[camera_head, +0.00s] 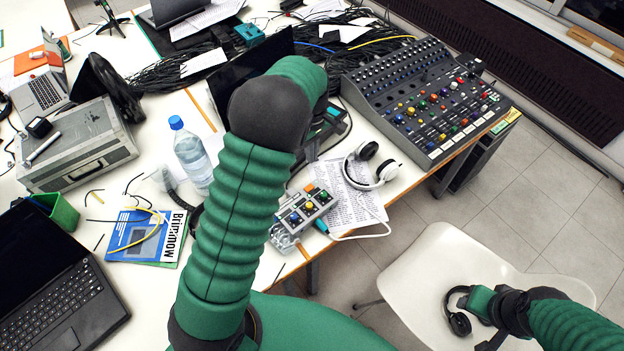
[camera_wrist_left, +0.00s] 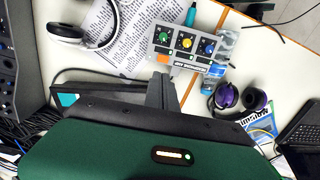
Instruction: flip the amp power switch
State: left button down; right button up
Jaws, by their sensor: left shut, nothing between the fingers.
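The amp is a small grey box with blue, yellow and green knobs (camera_head: 305,208), lying on papers at the table's front edge. It also shows in the left wrist view (camera_wrist_left: 186,44). An orange switch-like part (camera_wrist_left: 163,58) sits at one corner of it. My left gripper (camera_wrist_left: 161,82) is shut and empty, its tips close to the orange corner; I cannot tell whether they touch. In the head view my left arm hides most of that hand. My right gripper (camera_head: 490,342) is low at the right over the chair, partly cut off, its fingers unclear.
White headphones (camera_head: 372,166) lie beside the amp, with a mixing console (camera_head: 428,98) behind. A water bottle (camera_head: 193,155), laptop (camera_head: 50,280) and cables crowd the left of the table. A white chair (camera_head: 440,265) holding dark headphones (camera_head: 458,318) stands at the right.

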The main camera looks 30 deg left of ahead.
aim_at(308, 191)
pick_arm(q)
notch_tip(308, 191, down, 14)
jog(key=shift+p, duration=0.35)
jog(key=shift+f, duration=0.1)
jog(key=shift+f+g, duration=0.2)
jog(key=shift+g, duration=0.1)
jog(key=shift+s+d, duration=0.1)
jog(key=shift+s, duration=0.1)
jog(key=shift+s+p, duration=0.3)
jog(key=shift+s, duration=0.05)
jog(key=shift+s+a, duration=0.2)
jog(key=shift+s, duration=0.2)
